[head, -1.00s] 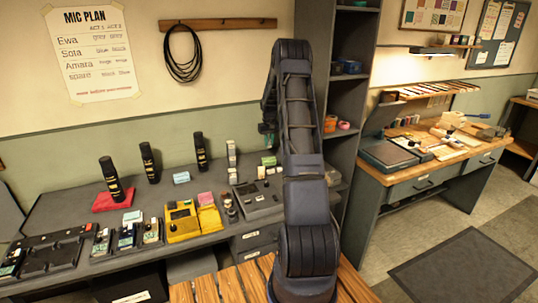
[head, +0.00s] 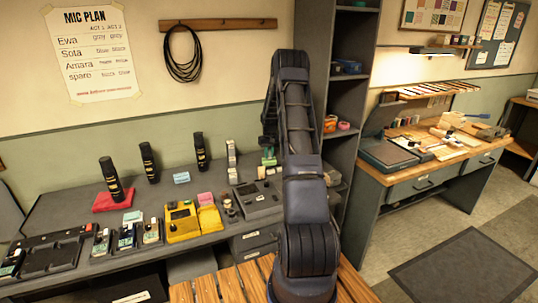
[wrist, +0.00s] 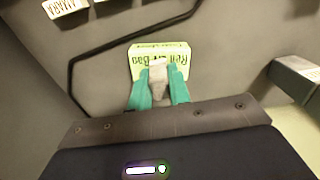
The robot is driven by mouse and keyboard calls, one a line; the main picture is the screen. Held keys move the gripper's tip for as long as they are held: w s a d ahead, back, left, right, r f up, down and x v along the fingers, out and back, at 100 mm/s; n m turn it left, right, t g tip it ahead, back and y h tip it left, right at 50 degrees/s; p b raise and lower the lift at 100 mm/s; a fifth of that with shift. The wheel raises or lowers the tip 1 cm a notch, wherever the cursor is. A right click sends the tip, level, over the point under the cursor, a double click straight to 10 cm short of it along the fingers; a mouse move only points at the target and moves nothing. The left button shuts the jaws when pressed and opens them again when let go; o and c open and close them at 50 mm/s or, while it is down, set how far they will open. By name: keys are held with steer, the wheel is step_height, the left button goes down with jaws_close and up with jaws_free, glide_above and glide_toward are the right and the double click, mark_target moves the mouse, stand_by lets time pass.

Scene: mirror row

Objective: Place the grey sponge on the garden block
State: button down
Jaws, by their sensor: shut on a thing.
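In the wrist view, my gripper (wrist: 160,92) has teal fingers closed on a small pale grey piece, which I take for the grey sponge (wrist: 159,72). Just beyond the fingertips, and partly covered by them, is a pale block or card with a green edge and upside-down lettering (wrist: 180,52). I cannot tell whether the sponge touches it. In the head view, a small green thing (head: 268,161) shows on the desk just left of my arm; the sponge cannot be made out there. I cannot tell for certain which thing is the garden block.
Several black microphones (head: 200,152) stand along the desk's back. A red cloth (head: 113,200), a yellow device (head: 182,221), a blue block (head: 181,177) and a grey device (head: 258,200) are on the desk. A dark shelf (head: 352,115) rises right of my arm.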

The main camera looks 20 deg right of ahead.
steer(key=shift+f, duration=0.15)
steer(key=c, duration=1.3)
jaws_free()
